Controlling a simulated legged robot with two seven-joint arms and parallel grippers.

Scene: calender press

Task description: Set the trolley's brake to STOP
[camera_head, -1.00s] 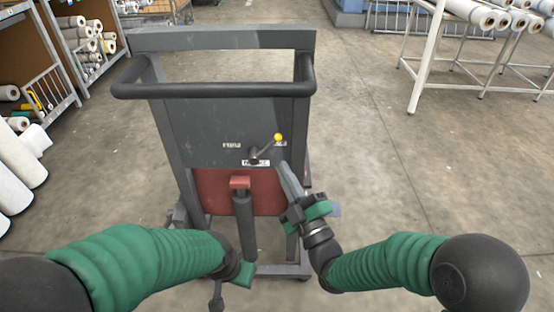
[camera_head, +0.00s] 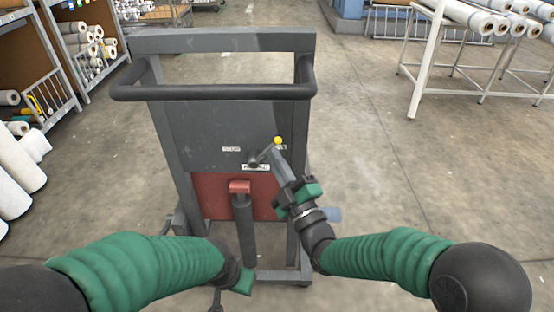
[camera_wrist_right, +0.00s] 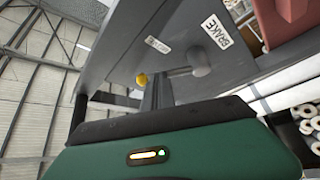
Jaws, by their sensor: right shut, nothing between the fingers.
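The grey trolley (camera_head: 190,125) stands in front of me. On its back panel a brake lever (camera_head: 266,153) points up and right from its dark hub (camera_head: 254,162) to a yellow knob (camera_head: 278,140). My right gripper (camera_head: 278,154) is shut and empty, its tips just below the knob; contact cannot be told. In the right wrist view the knob (camera_wrist_right: 142,80) shows left of the finger tips (camera_wrist_right: 157,84), with the hub (camera_wrist_right: 198,60) and BRAKE label (camera_wrist_right: 217,32) beyond. My left gripper (camera_head: 243,283) is low, left of the trolley's middle; its jaws are unclear.
Small labels sit left of the lever (camera_head: 231,149) and below it (camera_head: 256,167); one behind the knob is partly hidden. A black handlebar (camera_head: 215,90) crosses above the panel. A shelf with rolls (camera_head: 85,45) stands left, a white rack (camera_head: 430,60) right.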

